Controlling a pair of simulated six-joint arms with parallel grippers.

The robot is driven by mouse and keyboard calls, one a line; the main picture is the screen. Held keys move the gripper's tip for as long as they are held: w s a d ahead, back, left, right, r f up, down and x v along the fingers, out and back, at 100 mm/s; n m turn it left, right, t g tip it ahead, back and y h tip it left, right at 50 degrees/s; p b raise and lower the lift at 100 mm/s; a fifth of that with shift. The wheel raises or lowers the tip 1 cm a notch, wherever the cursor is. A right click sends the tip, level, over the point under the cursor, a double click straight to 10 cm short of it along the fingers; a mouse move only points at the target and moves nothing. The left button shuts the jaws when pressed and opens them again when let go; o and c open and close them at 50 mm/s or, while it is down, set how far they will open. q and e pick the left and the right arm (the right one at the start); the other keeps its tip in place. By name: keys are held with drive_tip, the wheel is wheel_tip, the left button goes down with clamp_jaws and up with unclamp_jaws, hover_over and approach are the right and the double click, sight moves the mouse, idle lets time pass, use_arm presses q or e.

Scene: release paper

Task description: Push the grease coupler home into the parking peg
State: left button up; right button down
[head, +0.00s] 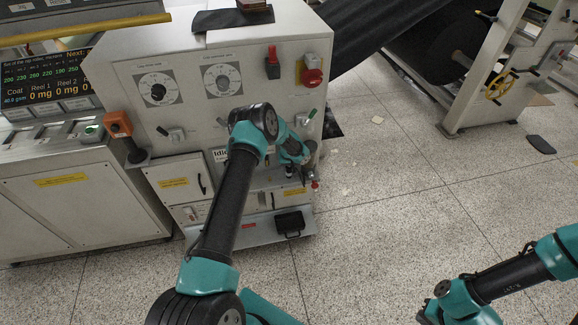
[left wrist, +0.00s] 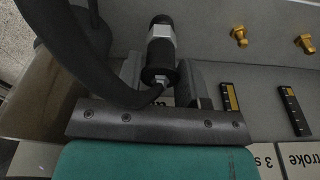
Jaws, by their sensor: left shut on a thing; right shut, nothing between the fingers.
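The grease coupler (left wrist: 160,48), a black and silver cylinder, is between the fingers of my left gripper (left wrist: 161,78) in the left wrist view. My left gripper is shut on it. A thick black hose (left wrist: 92,75) curves round to the coupler's near end. The coupler's far end points to a grey panel; I cannot tell whether it touches anything there. I cannot make out the parking peg. In the head view my left gripper (head: 305,167) is at the machine's right front edge. My right gripper (head: 428,314) is far off at the lower right, shut and empty.
Two brass fittings (left wrist: 239,36) stick out of the panel right of the coupler. Two black strips (left wrist: 230,97) with yellow marks sit below them. The machine front (head: 200,100) carries dials, switches and a red knob (head: 312,77). The floor (head: 400,190) between my arms is mostly clear.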

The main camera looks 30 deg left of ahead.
use_arm(q)
drive_tip(key=shift+f, duration=0.25)
drive_tip(key=o, duration=1.2)
drive_tip(key=shift+c, duration=0.2)
wheel_tip(320, 180, up, 17)
drive_tip(key=s+d, duration=0.1)
drive_tip(key=s, duration=0.1)
drive_tip(key=shift+d, duration=0.25)
drive_tip(key=s+d+f+m+h, duration=0.25)
drive_tip(key=s+d+f, duration=0.25)
drive_tip(key=s+d, duration=0.55)
drive_tip(key=s+d+f+m+h, duration=0.2)
drive_tip(key=s+d+f+h, duration=0.15)
drive_tip(key=s+d, duration=0.7)
drive_tip(key=s+y, duration=0.1)
drive_tip(key=s, duration=1.3)
drive_tip(key=shift+s+a+r+m+g, duration=0.15)
drive_tip(key=shift+r+m+g, duration=0.1)
drive_tip(key=shift+m+g, duration=0.1)
